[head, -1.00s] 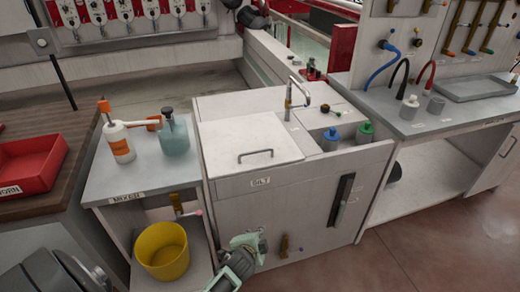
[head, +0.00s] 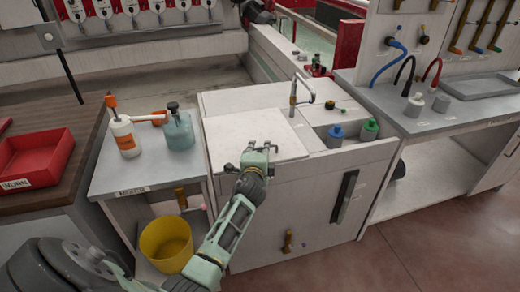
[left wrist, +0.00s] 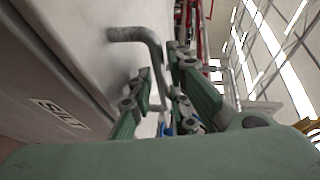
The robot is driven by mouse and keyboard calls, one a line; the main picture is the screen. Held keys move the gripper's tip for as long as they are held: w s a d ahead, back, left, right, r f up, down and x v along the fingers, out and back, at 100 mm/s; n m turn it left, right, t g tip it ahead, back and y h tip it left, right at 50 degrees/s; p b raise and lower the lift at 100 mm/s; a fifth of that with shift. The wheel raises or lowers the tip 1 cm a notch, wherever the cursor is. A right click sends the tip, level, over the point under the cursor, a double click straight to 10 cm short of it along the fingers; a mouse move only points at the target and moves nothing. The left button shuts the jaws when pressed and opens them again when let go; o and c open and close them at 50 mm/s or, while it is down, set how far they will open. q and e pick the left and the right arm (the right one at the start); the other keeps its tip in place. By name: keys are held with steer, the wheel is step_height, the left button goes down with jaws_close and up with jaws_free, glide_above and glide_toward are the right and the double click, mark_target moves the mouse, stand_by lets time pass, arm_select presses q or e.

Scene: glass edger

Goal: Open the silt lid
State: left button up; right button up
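The silt lid (head: 235,135) is a flat white panel lying shut on top of the white cabinet (head: 300,215). Its grey bar handle is mostly hidden by my gripper in the head view. My left gripper (head: 259,148) is at the lid's front edge, at the handle, with its fingers apart. In the left wrist view the bent handle (left wrist: 152,52) runs between or just beyond the fingertips of the left gripper (left wrist: 160,80). I cannot tell whether they touch it. The SILT label (left wrist: 63,115) shows on the cabinet front. My right gripper is not in view.
A tap (head: 297,88) stands behind the lid's right side. A side table left holds an orange-capped bottle (head: 123,137) and a teal jug (head: 179,131). A yellow bucket (head: 165,245) stands below.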

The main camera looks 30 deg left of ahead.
arm_select(q)
steer(key=shift+w+a, duration=0.2)
steer(key=shift+w, duration=0.15)
steer(key=shift+c, duration=0.2)
steer(key=shift+f, duration=0.1)
jaws_close()
